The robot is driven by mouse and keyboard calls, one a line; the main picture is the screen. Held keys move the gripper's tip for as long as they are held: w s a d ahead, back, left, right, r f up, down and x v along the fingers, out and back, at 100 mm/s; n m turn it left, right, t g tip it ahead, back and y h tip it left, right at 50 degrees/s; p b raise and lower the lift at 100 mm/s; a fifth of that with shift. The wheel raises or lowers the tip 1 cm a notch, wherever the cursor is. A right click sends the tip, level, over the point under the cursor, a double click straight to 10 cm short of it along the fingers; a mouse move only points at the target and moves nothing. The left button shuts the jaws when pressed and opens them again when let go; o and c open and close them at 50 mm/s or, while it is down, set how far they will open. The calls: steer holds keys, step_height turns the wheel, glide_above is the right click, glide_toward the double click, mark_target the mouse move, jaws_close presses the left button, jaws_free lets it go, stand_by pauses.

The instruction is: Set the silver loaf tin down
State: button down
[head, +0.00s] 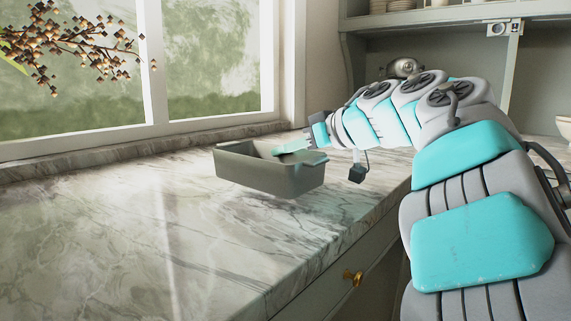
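The silver loaf tin (262,176) is a grey, open rectangular tin over the marble counter, left of my arm. It looks level and upright. My gripper (299,156) reaches in from the right and is shut on the tin's far right rim, with one teal finger inside the tin and one outside. A soft shadow lies on the counter under the tin, and the tin appears slightly above the surface. The exact gap is hard to tell.
The marble counter (110,220) is clear to the left and in front of the tin. A window (215,60) stands behind it. A drawer with a brass knob (352,277) is below the counter's front edge. A shiny metal object (403,68) sits at the back right.

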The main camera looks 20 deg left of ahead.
step_height(320, 180, down, 3)
steer(key=shift+r+b, duration=0.15)
steer(key=shift+b, duration=0.2)
steer(key=shift+r, duration=0.1)
steer(key=c, duration=1.1)
jaws_free()
steer(key=shift+o, duration=0.2)
steer(key=p+v, duration=0.1)
steer(key=v, duration=1.1)
steer(key=shift+s, duration=0.1)
